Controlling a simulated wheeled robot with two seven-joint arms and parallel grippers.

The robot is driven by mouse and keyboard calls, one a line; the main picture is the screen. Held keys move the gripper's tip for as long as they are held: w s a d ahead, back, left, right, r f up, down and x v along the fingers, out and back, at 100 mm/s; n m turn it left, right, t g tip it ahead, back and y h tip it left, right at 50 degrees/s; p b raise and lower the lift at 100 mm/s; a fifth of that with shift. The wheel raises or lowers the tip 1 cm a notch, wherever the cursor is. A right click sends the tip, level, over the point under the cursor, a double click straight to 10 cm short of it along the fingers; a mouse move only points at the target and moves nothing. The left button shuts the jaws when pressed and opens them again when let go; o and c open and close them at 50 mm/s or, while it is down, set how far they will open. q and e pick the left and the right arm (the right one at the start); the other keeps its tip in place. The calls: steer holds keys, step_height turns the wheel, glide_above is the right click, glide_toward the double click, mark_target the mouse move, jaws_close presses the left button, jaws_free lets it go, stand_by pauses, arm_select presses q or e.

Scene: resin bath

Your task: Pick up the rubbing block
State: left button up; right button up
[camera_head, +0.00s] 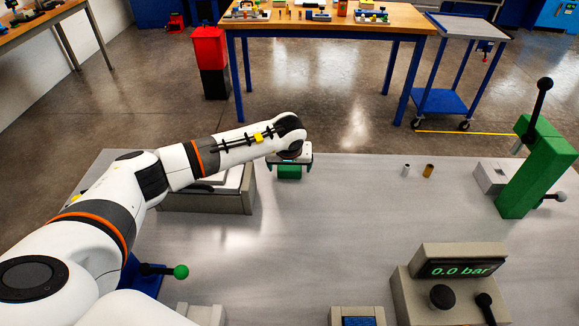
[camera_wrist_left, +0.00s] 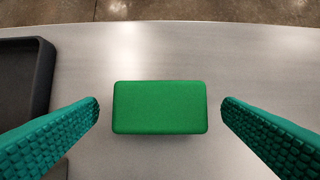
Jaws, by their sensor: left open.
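The rubbing block, a green rectangular block (camera_wrist_left: 160,107), lies on the grey table. In the left wrist view it sits centred between the two teal ridged fingers of my left gripper (camera_wrist_left: 160,112), with a gap on each side. The fingers are open and do not touch it. In the head view the green block (camera_head: 289,172) shows under my left gripper (camera_head: 289,163), partly covered by it. My right gripper is not in view.
A grey tray (camera_head: 240,203) stands left of the block, partly behind my left arm. Two small cylinders (camera_head: 428,171), a green lever press (camera_head: 528,178) and a gauge box (camera_head: 455,290) stand to the right. The table's middle is clear.

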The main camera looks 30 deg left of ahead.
mark_target(289, 167)
arm_select(q)
steer(key=shift+x, duration=0.8)
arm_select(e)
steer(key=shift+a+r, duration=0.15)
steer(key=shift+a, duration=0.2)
arm_select(q)
steer(key=c, duration=1.1)
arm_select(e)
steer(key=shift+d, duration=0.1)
arm_select(q)
steer(key=shift+r, duration=0.1)
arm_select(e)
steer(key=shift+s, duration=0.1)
arm_select(q)
steer(key=shift+r, duration=0.3)
step_height(289, 167, up, 9)
steer(key=shift+r+b, duration=0.15)
steer(key=shift+b, duration=1.05)
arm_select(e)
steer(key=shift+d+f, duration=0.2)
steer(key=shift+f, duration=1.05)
